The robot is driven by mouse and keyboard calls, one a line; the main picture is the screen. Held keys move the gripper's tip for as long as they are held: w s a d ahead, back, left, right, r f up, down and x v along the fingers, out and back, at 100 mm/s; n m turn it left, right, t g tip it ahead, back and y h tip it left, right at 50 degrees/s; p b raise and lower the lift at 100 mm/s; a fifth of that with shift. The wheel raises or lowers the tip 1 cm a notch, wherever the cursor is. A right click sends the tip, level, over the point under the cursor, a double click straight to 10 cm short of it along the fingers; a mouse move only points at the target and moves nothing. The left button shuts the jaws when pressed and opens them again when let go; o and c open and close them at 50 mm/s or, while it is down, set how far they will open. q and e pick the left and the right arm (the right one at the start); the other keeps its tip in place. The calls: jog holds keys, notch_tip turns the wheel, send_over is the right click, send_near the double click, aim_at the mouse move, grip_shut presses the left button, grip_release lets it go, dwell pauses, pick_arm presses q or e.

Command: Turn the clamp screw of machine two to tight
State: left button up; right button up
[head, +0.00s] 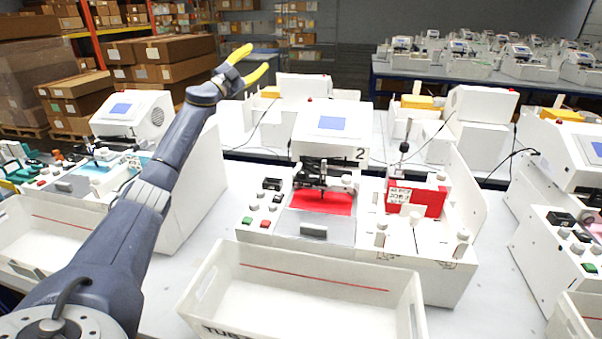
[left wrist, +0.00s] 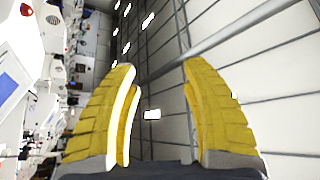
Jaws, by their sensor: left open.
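Machine two (head: 333,133) is a white pen plotter with a blue screen and the number 2, in the middle of the head view. Its dark pen carriage (head: 314,172) sits over a red sheet (head: 321,202). Small pale knobs stand on its right part, one at the front (head: 381,236); I cannot tell for certain which one is the clamp screw, nor its setting. My left gripper (head: 257,60) is raised behind and left of machine two, away from its knobs. Its yellow fingers are spread and empty, also in the left wrist view (left wrist: 157,68). My right gripper is not seen.
A white open bin (head: 305,285) stands in front of machine two. A red box (head: 430,200) sits on its right part. Other plotters stand at left (head: 132,117) and right (head: 570,150). Cardboard boxes (head: 160,50) are stacked behind. Space above machine two is clear.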

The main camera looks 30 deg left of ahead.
pick_arm(q)
jog(key=w+d+f+m+g+h, duration=0.1)
jog(key=d+f+m+g+h, duration=0.25)
jog(key=d, duration=0.65)
jog(key=d+f+m+g+h, duration=0.1)
jog(key=d+f+m+g, duration=0.1)
jog(key=d+m+g, duration=0.6)
jog(key=w+d+f+m+g+h, duration=0.1)
jog(key=d+f+g+h, duration=0.1)
jog(key=d, duration=0.9)
jog(key=g+y, duration=0.9)
jog(key=y, duration=0.2)
send_over(301, 172)
notch_tip(301, 172, down, 6)
jog(key=shift+n+h, duration=0.25)
jog(key=shift+n, duration=0.2)
notch_tip(301, 172, down, 16)
jog(key=shift+w+f, duration=0.1)
jog(key=shift+f, duration=0.05)
jog(key=shift+o, duration=0.2)
grip_shut()
